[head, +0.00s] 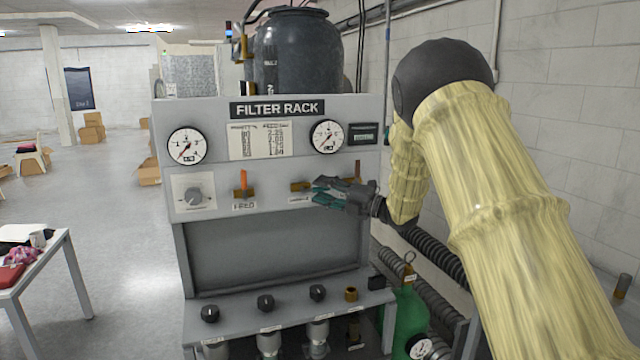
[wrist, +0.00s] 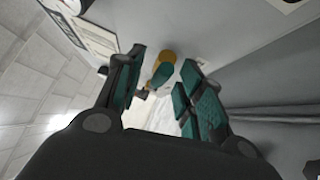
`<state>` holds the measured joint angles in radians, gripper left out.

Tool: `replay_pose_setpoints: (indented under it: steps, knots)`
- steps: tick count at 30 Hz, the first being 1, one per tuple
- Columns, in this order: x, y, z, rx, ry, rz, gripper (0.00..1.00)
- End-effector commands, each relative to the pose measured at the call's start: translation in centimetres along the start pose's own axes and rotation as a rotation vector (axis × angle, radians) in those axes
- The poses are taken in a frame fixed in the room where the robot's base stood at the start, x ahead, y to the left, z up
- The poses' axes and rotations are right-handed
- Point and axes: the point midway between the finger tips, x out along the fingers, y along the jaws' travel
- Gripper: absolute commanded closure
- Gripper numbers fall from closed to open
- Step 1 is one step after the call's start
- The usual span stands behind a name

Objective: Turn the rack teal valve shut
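The rack teal valve has a brass body (head: 300,186) on the front panel of the filter rack, with a label below it partly covered by my gripper. In the wrist view its brass body (wrist: 166,58) and short teal handle (wrist: 162,76) show between my fingers. In the head view the handle is hard to tell from my teal finger pads. My gripper (head: 324,191) comes in from the right, close to the panel. It is open, with the fingers (wrist: 164,62) on either side of the handle and visible gaps. Contact cannot be told.
An orange-handled feed valve (head: 243,186) is left of the teal valve. Another upright handle (head: 357,170) stands just behind my gripper. Gauges (head: 326,136) sit above, and a shelf with black knobs (head: 265,302) juts out below. Open floor lies left.

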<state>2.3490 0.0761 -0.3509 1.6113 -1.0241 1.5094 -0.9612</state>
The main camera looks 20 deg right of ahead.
Motion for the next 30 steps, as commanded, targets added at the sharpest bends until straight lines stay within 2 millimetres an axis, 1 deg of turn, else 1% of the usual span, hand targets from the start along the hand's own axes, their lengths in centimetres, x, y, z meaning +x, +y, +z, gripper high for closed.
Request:
replay_pose_setpoints:
  steps: [1, 6, 15, 20, 21, 22, 30]
  knots:
    - [0.51, 0.14, 0.03, 0.000, 0.000, -0.001, 0.62]
    - [1.29, 0.01, 0.02, 0.000, 0.000, -0.001, 0.62]
    - [1.41, -0.07, 0.00, 0.000, -0.001, 0.000, 0.62]
    - [1.41, -0.06, 0.00, 0.000, -0.001, 0.000, 0.92]
    - [1.41, -0.07, 0.00, 0.000, -0.001, 0.000, 0.99]
    - [1.40, -0.07, 0.00, 0.001, -0.001, -0.001, 1.00]
    - [1.39, -0.12, -0.01, -0.003, 0.000, -0.004, 1.00]
